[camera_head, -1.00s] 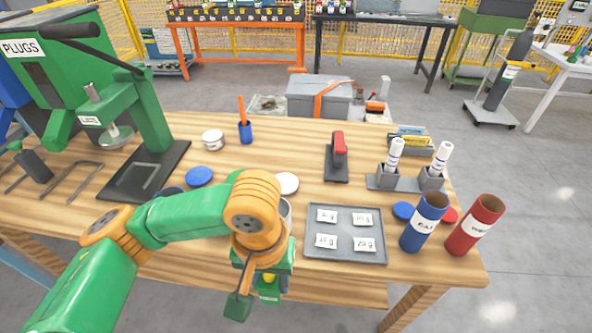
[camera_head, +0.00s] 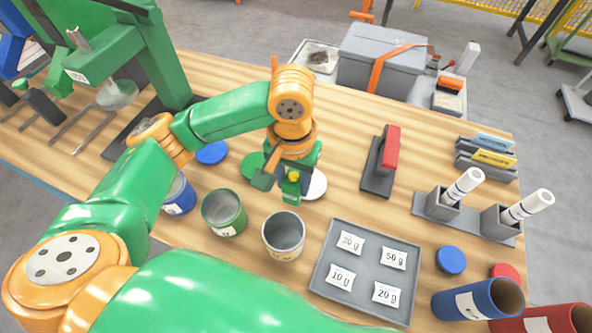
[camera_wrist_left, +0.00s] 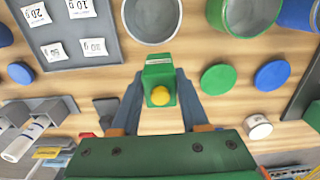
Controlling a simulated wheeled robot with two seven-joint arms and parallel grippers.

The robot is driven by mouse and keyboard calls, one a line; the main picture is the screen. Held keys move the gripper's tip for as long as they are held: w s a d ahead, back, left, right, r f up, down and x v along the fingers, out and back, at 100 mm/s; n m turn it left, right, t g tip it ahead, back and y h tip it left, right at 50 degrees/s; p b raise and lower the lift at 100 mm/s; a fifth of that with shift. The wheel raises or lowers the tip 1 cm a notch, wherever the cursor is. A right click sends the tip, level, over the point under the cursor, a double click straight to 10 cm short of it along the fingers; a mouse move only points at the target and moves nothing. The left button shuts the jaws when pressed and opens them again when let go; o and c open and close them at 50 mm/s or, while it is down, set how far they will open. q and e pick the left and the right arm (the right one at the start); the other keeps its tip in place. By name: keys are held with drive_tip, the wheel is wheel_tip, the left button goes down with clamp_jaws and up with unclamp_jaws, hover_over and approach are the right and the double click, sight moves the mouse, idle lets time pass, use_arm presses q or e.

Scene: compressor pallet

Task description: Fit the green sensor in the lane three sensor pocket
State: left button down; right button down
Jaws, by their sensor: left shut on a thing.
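The green sensor (camera_wrist_left: 158,70), a small green block with a round yellow button, is held between the two fingers of my left gripper (camera_wrist_left: 157,88) in the wrist view. In the head view my left gripper (camera_head: 280,185) is over the wooden table, behind the open cans, and the sensor (camera_head: 291,188) shows at its tip beside a white lid. The gripper is shut on the sensor. I cannot make out a lane three label or a sensor pocket in either view. My right gripper is not in view.
Open grey (camera_head: 284,236), green (camera_head: 223,213) and blue (camera_head: 179,195) cans stand in front. A grey tray (camera_head: 328,254) with labelled packets is right of them. A red-handled block (camera_head: 388,150), marker holders (camera_head: 436,206) and a green press (camera_head: 150,60) stand around.

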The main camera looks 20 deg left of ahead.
use_arm(q)
drive_tip(key=w+a+f, duration=0.4)
drive_tip(key=f, duration=0.1)
drive_tip(key=w+a+f, duration=0.1)
drive_tip(key=a+f, duration=0.1)
drive_tip(key=shift+w+f, duration=0.3)
drive_tip(key=shift+w, duration=0.1)
wheel_tip(320, 180, down, 3)
drive_tip(key=shift+s+r+p, duration=0.1)
drive_tip(key=shift+s+p, duration=0.05)
drive_tip(key=shift+p, duration=0.15)
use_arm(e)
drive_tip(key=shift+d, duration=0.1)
use_arm(q)
drive_tip(key=shift+c, duration=2)
unclamp_jaws()
